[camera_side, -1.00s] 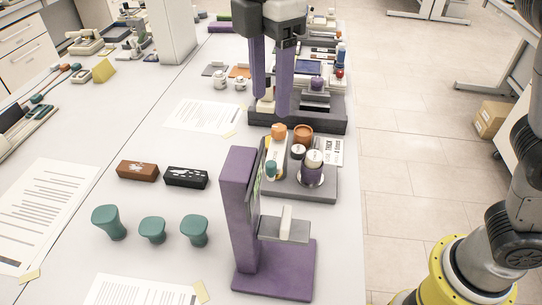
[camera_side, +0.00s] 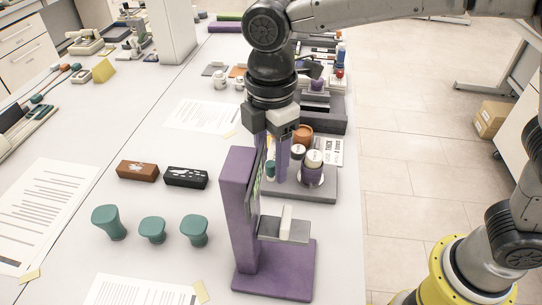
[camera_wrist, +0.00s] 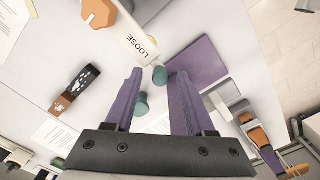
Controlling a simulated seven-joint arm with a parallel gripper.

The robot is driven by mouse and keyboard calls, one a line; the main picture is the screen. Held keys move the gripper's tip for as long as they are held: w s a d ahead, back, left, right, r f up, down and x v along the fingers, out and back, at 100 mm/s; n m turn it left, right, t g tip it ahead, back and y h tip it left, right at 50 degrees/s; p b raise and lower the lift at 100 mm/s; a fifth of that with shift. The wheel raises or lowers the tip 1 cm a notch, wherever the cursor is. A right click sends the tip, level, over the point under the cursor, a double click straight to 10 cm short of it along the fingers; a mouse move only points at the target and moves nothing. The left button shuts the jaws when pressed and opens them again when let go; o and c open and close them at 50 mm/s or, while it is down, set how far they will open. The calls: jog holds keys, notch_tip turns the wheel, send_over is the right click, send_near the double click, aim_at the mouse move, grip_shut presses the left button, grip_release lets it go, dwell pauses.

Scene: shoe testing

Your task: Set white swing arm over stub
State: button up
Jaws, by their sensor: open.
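My gripper (camera_side: 272,150) hangs over the tray behind the tall purple stand (camera_side: 238,205) in the side view. Its two purple fingers are apart, with no object visibly held; the stand partly hides them. In the wrist view, the open fingers (camera_wrist: 158,72) point toward a white bar lettered LOOSE (camera_wrist: 138,40), which has an orange knob (camera_wrist: 98,12) at one end. This bar looks like the white swing arm; it lies beyond the fingertips. A short white upright piece (camera_side: 287,222) stands on the stand's grey plate (camera_side: 270,229). I cannot tell for certain which part is the stub.
The grey tray (camera_side: 315,193) holds jars, including a purple-banded one (camera_side: 312,176). Brown (camera_side: 137,170) and black (camera_side: 186,177) brushes and several teal pieces (camera_side: 152,229) lie left of the stand. The stand's tall column is close to my gripper. Bare table shows around the brushes.

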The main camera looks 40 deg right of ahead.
jog(key=shift+c, duration=0.2)
grip_shut()
dwell(1.3)
